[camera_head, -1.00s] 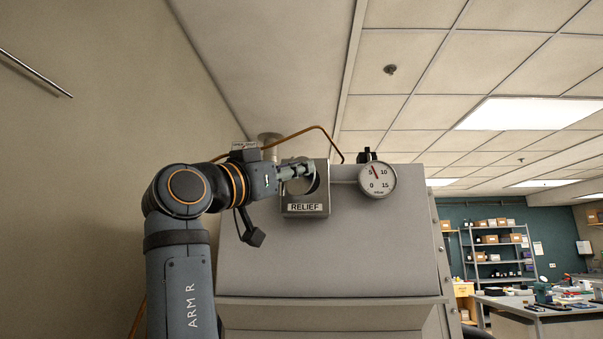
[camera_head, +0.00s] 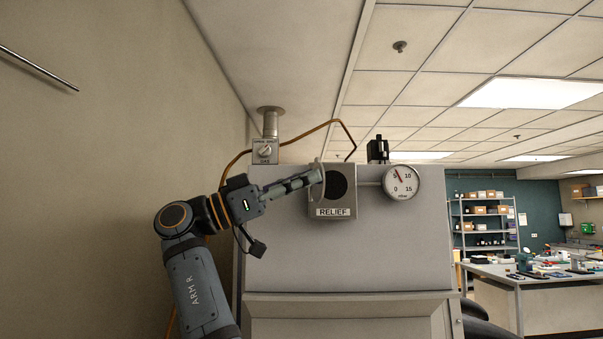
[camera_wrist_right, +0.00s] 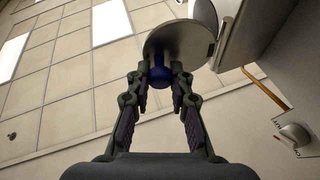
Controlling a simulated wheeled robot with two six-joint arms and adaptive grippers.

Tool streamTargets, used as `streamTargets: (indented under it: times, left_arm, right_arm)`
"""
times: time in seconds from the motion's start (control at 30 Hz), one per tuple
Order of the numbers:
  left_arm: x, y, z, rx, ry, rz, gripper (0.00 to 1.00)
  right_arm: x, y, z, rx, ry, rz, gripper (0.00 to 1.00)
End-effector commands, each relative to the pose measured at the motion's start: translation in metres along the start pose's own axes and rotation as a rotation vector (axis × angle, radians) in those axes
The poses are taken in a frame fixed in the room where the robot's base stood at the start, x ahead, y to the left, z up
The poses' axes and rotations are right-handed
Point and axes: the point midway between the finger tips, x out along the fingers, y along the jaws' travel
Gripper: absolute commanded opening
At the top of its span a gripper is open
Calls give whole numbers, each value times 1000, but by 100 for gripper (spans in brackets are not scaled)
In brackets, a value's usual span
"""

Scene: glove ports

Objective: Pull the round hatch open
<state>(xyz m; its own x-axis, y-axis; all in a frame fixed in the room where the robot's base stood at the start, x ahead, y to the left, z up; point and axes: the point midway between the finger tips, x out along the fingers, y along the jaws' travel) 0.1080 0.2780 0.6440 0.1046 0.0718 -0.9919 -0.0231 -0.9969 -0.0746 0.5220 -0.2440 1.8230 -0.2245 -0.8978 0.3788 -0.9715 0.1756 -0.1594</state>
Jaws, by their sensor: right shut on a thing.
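The round hatch is a grey metal disc (camera_wrist_right: 180,38) with a blue knob (camera_wrist_right: 158,77) on its face. In the head view the hatch (camera_head: 321,168) stands nearly edge-on, swung out to the left of a dark round opening (camera_head: 337,187) in the box labelled RELIEF (camera_head: 333,212). My right gripper (camera_head: 313,178) reaches in from the left and is shut on the hatch's knob; its fingers (camera_wrist_right: 160,72) sit on both sides of it in the wrist view. The fingers hide part of the knob. My left gripper is out of view.
A round pressure gauge (camera_head: 400,183) is right of the hatch box. A switch box (camera_head: 265,151) and an orange cable (camera_head: 310,131) are above and left of it. A wall rises on the left. The large grey cabinet (camera_head: 350,260) stands below.

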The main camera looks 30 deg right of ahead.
Motion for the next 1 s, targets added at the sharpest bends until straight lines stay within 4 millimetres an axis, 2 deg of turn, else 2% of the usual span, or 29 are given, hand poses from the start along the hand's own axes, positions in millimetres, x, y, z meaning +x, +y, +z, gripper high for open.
streamTargets:
  times: [0.47,0.5,0.67,1.0]
  left_arm:
    - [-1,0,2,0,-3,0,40]
    - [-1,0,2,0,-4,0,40]
    - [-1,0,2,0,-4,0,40]
    - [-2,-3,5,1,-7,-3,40]
  right_arm:
    - [0,0,1,-6,2,12,0]
    - [0,0,1,-6,1,12,23]
    - [0,0,1,-6,1,12,44]
    - [-5,-1,0,-7,2,11,44]
